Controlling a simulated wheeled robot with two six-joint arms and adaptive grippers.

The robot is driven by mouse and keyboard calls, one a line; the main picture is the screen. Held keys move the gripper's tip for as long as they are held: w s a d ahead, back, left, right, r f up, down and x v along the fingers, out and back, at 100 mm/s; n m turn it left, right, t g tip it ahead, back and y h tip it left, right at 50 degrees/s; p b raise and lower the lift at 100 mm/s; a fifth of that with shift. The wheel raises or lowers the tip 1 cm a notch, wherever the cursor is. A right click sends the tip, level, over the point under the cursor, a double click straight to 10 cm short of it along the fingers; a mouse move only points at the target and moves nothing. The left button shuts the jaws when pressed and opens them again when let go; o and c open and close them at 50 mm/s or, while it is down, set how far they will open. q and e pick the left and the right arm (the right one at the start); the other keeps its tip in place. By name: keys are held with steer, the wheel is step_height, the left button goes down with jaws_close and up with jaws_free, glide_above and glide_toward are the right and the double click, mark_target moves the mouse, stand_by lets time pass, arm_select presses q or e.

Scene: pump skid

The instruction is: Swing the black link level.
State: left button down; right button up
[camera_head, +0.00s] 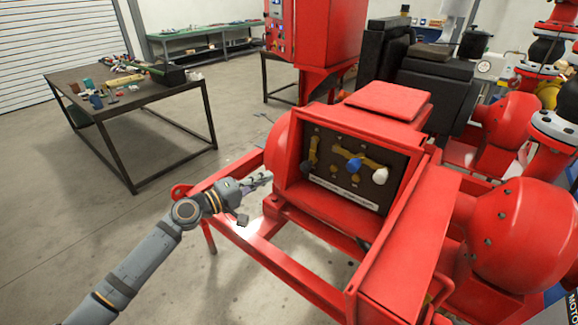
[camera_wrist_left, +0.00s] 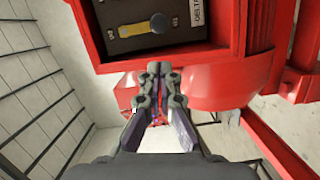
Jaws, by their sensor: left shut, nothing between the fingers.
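A dark panel (camera_head: 340,193) sits in the front of the red housing, with yellow links on it. One yellow link (camera_head: 313,152) at the panel's left stands about upright. Another, with a blue knob (camera_head: 354,165), lies nearer level, and a white knob (camera_head: 380,175) is to its right. I cannot tell which link is the black one. The left wrist view shows a level yellow link (camera_wrist_left: 130,29) with a blue-grey knob (camera_wrist_left: 158,22). My left gripper (camera_head: 264,180) is shut and empty, left of the panel and apart from it; its fingertips (camera_wrist_left: 159,68) also show in the wrist view.
The red housing (camera_head: 425,215) and its red base frame (camera_head: 285,262) surround the panel, with a rounded red motor body (camera_head: 525,235) at right. A table (camera_head: 150,95) with small items stands at back left. The floor between is clear.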

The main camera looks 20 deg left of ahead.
arm_select(q)
steer(key=p+x, duration=0.3)
steer(key=x, duration=0.7)
steer(key=shift+p, duration=0.35)
steer(key=shift+f, duration=0.15)
